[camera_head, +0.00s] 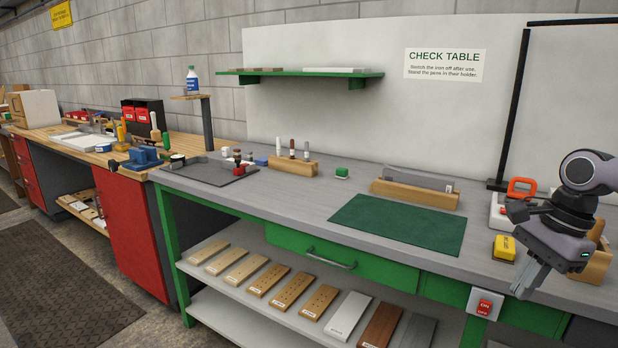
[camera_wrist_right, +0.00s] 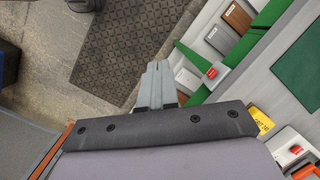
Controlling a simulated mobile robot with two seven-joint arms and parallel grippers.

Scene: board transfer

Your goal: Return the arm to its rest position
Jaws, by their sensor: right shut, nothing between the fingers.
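My right gripper (camera_head: 527,279) hangs at the right side of the head view, in front of the right end of the check table. Its fingers are closed together with nothing between them and point down. In the right wrist view my right gripper (camera_wrist_right: 158,72) shows shut against the floor and the table's front edge. My left gripper is not in either view.
The check table (camera_head: 330,203) holds a green mat (camera_head: 400,224), a wooden pen holder (camera_head: 293,166), a wooden block with a grey bar (camera_head: 415,192) and a yellow box (camera_head: 504,248). A red switch (camera_head: 484,305) sits on its front. Several boards lie on the shelf below (camera_head: 225,275).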

